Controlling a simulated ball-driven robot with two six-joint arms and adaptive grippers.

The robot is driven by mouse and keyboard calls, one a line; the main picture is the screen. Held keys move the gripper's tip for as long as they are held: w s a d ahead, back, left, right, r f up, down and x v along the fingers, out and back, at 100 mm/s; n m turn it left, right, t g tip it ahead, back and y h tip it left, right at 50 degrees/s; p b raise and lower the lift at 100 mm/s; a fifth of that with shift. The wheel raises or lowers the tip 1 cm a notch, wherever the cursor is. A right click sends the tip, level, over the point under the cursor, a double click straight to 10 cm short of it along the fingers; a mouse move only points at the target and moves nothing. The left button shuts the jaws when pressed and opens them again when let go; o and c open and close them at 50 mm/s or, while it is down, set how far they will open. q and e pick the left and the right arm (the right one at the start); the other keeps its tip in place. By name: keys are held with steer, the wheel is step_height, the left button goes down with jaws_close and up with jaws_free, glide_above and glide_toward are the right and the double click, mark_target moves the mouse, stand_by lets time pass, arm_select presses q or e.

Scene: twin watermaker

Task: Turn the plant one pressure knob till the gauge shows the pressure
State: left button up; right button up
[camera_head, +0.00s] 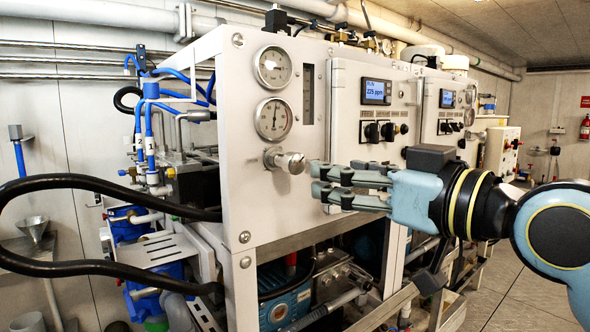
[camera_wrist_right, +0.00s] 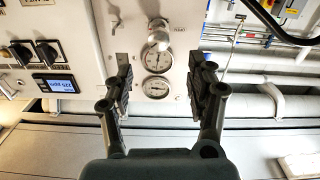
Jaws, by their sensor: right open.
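The silver pressure knob (camera_head: 290,162) sticks out from the white front panel, below two round gauges. It also shows at the top of the right wrist view (camera_wrist_right: 158,27), which is upside down. The lower gauge (camera_head: 273,118) has its needle near vertical; its figures are too small to read. The upper gauge (camera_head: 273,67) is just above it. My right gripper (camera_head: 316,181) is open and empty. It is to the right of the knob and slightly lower in the head view, apart from it. In the wrist view the fingers (camera_wrist_right: 164,78) straddle the gauges' area, with the knob beyond. My left gripper is out of view.
A blue-lit display (camera_head: 376,91) and black switches (camera_head: 379,131) are on the panel to the right. A second similar unit stands farther back. A black hose (camera_head: 90,181) loops at the left. Floor (camera_head: 520,290) is clear at the lower right.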

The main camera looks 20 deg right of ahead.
mark_target(298, 163)
steer(key=p+x, duration=0.1)
steer(key=x, duration=1)
steer(key=shift+d, duration=0.1)
steer(key=c, duration=1.1)
steer(key=shift+m+p, duration=0.5)
steer(key=shift+p, duration=0.1)
jaws_close()
steer(key=o, duration=1.1)
jaws_free()
steer(key=shift+s, duration=0.15)
